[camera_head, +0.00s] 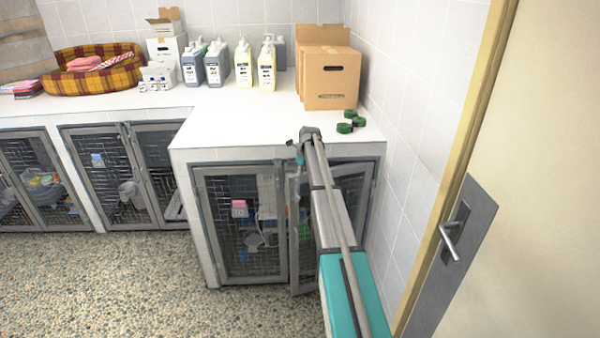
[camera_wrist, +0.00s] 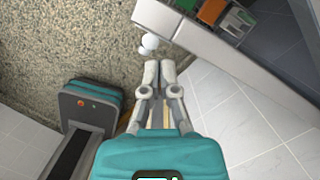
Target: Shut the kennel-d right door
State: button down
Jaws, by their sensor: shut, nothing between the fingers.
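The kennel (camera_head: 196,200) under the near white counter has two grey-framed mesh doors. Its left door (camera_head: 238,262) looks shut. Its right door (camera_head: 303,280) stands ajar, its free edge swung out toward the room, and my arm covers much of it. In the wrist view a light grey frame edge (camera_wrist: 212,45), seemingly of this door, runs diagonally past the fingertips. A white rounded knob (camera_wrist: 149,42) lies just ahead of them; I cannot tell if they touch. My gripper (camera_wrist: 160,66) is shut and empty, outside the kennel. It is hidden behind my arm in the head view.
A tiled wall (camera_head: 410,130) and a room door with a metal handle (camera_head: 450,240) bound the right side closely. Cardboard boxes (camera_head: 331,78), green rolls (camera_head: 345,128) and bottles (camera_head: 243,65) stand on the counter. The speckled floor (camera_head: 120,285) at left is clear.

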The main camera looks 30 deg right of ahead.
jog(key=p+v, duration=0.6)
jog(key=shift+s+a+r, duration=0.2)
jog(key=shift+a+r, duration=0.15)
dwell(0.5)
jog(key=s+a+n+g, duration=0.1)
jog(key=s+a+n, duration=1.4)
jog(key=s+a, duration=0.4)
jog(key=s+a+n, duration=0.6)
jog(key=s+n, duration=0.2)
jog(key=s, duration=0.3)
jog(key=s+a+n+g+h, duration=0.1)
jog(key=s+a+n, duration=0.6)
jog(key=s, duration=0.3)
jog(key=shift+s+a+f+n+g, duration=0.2)
jog(key=shift+s+f+n+g, duration=0.15)
jog(key=shift+n, duration=0.45)
jog(key=shift+d, duration=0.1)
